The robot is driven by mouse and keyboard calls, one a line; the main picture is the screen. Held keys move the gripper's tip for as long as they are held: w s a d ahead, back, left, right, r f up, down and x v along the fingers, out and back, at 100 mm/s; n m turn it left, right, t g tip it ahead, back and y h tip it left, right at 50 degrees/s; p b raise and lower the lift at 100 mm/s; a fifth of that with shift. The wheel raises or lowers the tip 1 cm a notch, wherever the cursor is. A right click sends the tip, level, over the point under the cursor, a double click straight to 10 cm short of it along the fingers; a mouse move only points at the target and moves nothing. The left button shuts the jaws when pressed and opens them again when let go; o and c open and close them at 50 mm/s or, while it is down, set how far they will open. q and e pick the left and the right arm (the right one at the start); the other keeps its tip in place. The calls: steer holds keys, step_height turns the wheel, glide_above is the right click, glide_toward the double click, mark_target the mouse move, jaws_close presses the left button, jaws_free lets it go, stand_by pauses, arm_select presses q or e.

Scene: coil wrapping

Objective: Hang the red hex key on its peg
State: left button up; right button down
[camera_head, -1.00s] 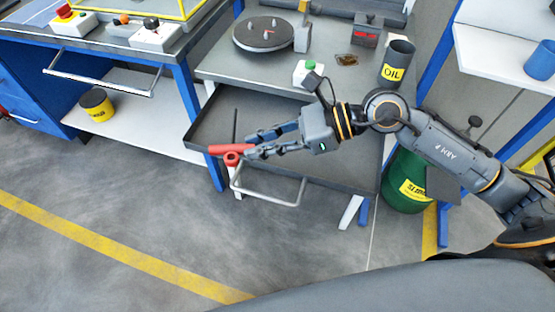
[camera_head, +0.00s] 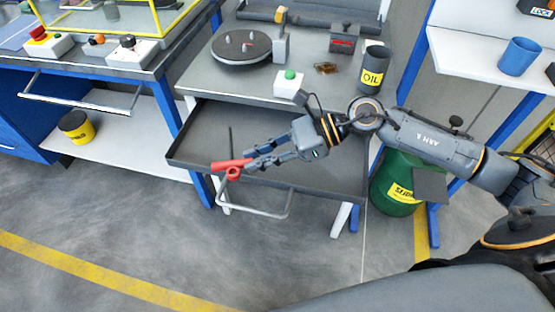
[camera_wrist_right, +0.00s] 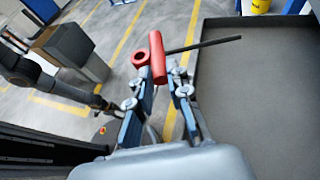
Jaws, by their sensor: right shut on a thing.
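The red hex key (camera_head: 232,165) has a red handle with a ring and a thin dark shaft. My right gripper (camera_head: 250,165) is shut on its red handle, above the front part of an open drawer. In the right wrist view the hex key (camera_wrist_right: 157,56) sits between the fingertips of my right gripper (camera_wrist_right: 165,80), and its shaft points right over the drawer. In the head view the shaft points up and away. No peg for it can be made out. My left gripper is not in view.
The open grey drawer (camera_head: 330,190) has a front handle and looks empty. A green drum (camera_head: 393,185) stands right of the drawer.

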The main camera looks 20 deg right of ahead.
steer(key=w+d+f, duration=0.2)
steer(key=w+d, duration=0.1)
steer(key=d, duration=0.1)
glide_above(283, 165)
steer(key=f, duration=0.2)
steer(key=a+f, duration=0.1)
steer(key=f, duration=0.1)
steer(key=shift+s+f, duration=0.2)
steer(key=shift+w+d+f, duration=0.1)
steer(key=shift+d+f, duration=0.1)
steer(key=shift+f, duration=0.05)
steer(key=f, duration=0.3)
steer(key=shift+w+d+f+p, duration=0.1)
steer(key=shift+w+d+p, duration=0.15)
steer(key=shift+d+p, duration=0.05)
steer(key=shift+f, duration=0.2)
